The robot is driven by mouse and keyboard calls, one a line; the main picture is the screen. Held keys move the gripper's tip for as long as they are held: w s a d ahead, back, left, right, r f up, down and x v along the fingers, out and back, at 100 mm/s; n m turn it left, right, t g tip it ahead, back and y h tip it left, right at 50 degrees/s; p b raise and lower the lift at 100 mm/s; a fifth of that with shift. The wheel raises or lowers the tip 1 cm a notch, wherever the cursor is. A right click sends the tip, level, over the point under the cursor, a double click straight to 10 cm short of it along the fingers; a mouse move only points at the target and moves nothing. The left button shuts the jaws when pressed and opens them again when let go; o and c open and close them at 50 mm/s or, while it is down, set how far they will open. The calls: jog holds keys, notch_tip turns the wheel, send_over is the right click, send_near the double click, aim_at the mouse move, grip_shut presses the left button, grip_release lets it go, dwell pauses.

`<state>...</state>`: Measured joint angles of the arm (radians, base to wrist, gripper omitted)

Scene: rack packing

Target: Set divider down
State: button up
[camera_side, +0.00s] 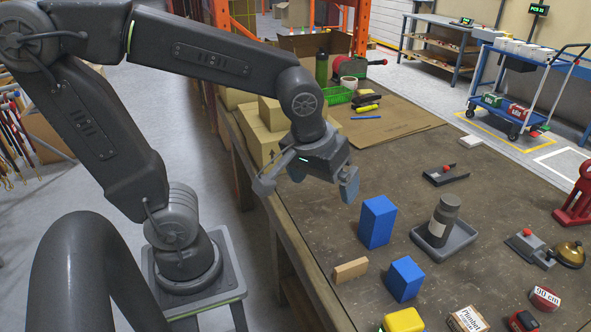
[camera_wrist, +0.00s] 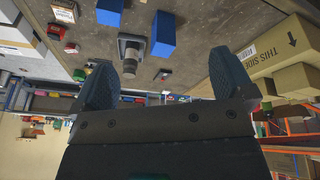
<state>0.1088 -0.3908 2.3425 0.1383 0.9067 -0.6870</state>
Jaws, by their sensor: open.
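My gripper (camera_side: 325,178) is open and empty, raised above the left part of the table. Its two fingers are wide apart in the wrist view (camera_wrist: 166,78). Nothing in view is plainly marked as the divider. A small flat tan wooden piece (camera_side: 350,270) stands on its long edge near the table's left edge, apart from the gripper. A tall blue block (camera_side: 377,222) stands to the right of and below the gripper in the side view; it also shows in the wrist view (camera_wrist: 162,35). A shorter blue block (camera_side: 404,279) stands nearer the camera.
Cardboard boxes (camera_side: 262,137) line the far left table edge. A yellow item (camera_side: 403,321), a white labelled box (camera_side: 468,320) and a brass bell (camera_side: 570,254) stand nearby. The table under the gripper is clear.

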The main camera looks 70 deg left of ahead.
jog(key=shift+s+a+r+m+t+h, duration=0.15)
jog(key=shift+s+r+m+t, duration=0.25)
jog(key=shift+s+m, duration=0.5)
jog(key=shift+s+a+r+m+t+h, duration=0.1)
jog(key=shift+s+r+m+t+h, duration=0.2)
jog(key=shift+s+r+m, duration=0.55)
jog(key=shift+s+a+r+m+t+h, duration=0.15)
jog(key=shift+s+m+t, duration=0.25)
jog(key=shift+s+m, duration=0.55)
